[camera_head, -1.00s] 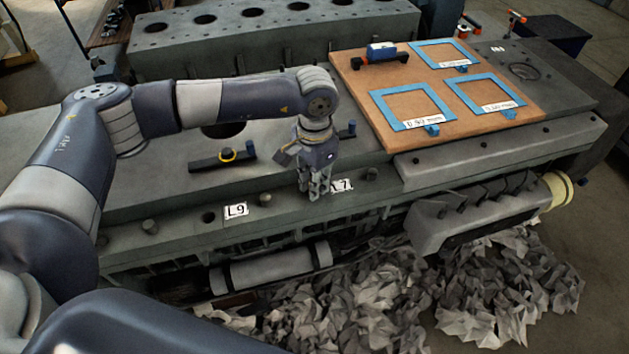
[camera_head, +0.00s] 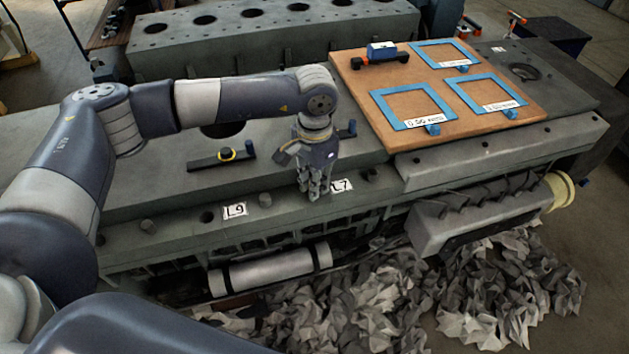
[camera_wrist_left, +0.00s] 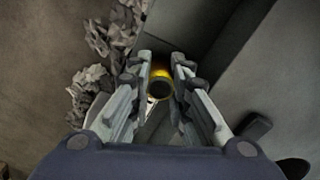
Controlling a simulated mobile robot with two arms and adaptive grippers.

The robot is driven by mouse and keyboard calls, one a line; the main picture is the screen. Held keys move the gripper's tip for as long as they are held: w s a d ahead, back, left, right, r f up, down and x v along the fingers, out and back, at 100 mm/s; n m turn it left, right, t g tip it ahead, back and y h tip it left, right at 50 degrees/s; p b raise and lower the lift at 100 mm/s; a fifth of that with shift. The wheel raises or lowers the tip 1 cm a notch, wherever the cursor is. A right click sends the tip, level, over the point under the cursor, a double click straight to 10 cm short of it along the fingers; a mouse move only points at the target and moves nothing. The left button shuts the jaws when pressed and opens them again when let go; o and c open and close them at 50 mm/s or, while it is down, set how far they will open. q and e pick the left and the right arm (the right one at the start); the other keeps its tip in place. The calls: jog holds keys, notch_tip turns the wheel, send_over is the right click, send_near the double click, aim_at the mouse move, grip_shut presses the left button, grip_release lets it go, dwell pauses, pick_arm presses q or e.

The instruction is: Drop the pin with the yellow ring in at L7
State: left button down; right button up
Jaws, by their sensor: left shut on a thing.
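My left gripper (camera_head: 313,192) points down over the front ledge of the engine block, just left of the L7 label (camera_head: 343,186). In the left wrist view my left gripper (camera_wrist_left: 161,75) is shut on the pin (camera_wrist_left: 159,90), a dark round piece with a yellow ring, seen end-on between the fingers. The fingers hide the pin in the head view. The hole at L7 cannot be made out, and I cannot tell whether the pin's tip touches or enters it. My right gripper is not in view.
The L9 label (camera_head: 234,211) stands left along the ledge, beside an open hole (camera_head: 207,216). A black bar (camera_head: 208,162) with a yellow ring and a blue end lies on the block behind. A wooden board (camera_head: 445,100) with blue frames lies to the right. Crumpled sheets cover the floor in front.

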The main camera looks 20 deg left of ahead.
pick_arm(q)
jog(key=shift+f+b, duration=0.3)
jog(key=shift+f, duration=0.05)
jog(key=c, duration=1.4)
grip_release()
jog(key=shift+r, duration=0.1)
jog(key=shift+o, duration=0.6)
jog(key=shift+a+r, duration=0.1)
jog(key=shift+w+r+p, duration=0.15)
jog(key=shift+r+p, duration=0.25)
jog(key=shift+r, duration=0.35)
jog(key=shift+o, duration=0.5)
jog(key=shift+r+p, duration=0.35)
jog(key=shift+r, duration=0.75)
jog(key=shift+r+p, duration=0.55)
jog(key=shift+r, duration=0.95)
